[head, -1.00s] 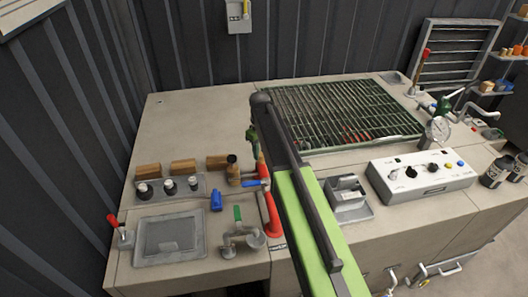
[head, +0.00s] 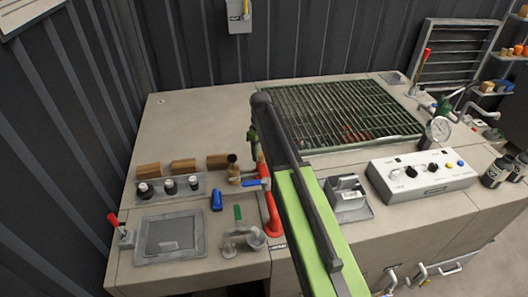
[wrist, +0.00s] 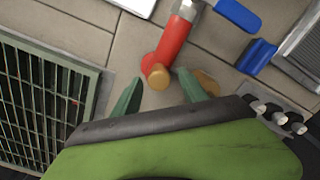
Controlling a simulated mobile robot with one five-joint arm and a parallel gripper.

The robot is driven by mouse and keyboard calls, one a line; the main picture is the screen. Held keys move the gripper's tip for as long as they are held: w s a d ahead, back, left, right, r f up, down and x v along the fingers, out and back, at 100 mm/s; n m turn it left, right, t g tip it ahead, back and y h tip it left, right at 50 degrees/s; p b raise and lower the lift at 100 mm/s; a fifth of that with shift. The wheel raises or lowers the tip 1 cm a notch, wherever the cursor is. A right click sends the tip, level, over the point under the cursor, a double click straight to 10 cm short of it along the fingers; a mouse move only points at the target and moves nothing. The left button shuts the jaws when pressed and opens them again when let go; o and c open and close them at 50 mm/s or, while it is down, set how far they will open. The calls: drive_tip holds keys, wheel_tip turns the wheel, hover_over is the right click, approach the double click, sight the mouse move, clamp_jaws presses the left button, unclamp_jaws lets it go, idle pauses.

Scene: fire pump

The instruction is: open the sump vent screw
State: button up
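My gripper (wrist: 159,76) is open, with its two green fingers apart. A small round brass-coloured knob (wrist: 158,78) shows between the fingertips, at the end of a red fitting (wrist: 172,48). I cannot tell whether the fingers touch the knob, or whether it is the sump vent screw; no label is readable. A second tan or brass piece (wrist: 207,83) is partly hidden behind the right finger. In the head view my gripper (head: 253,138) points down behind my arm, above a red pipe (head: 270,214); the arm hides part of this area.
A blue lever (head: 252,183) and a blue block (head: 217,201) lie close to the red pipe. A brass fitting (head: 233,165) and several black knobs (head: 169,187) stand to the left. A green grate (head: 340,110) is behind. The bench's back left is clear.

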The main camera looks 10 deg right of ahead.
sight(260, 153)
drive_tip(key=shift+w, duration=0.1)
wheel_tip(260, 153, up, 18)
drive_tip(key=p, duration=1.7)
drive_tip(key=shift+f, duration=0.25)
drive_tip(key=shift+f, duration=0.1)
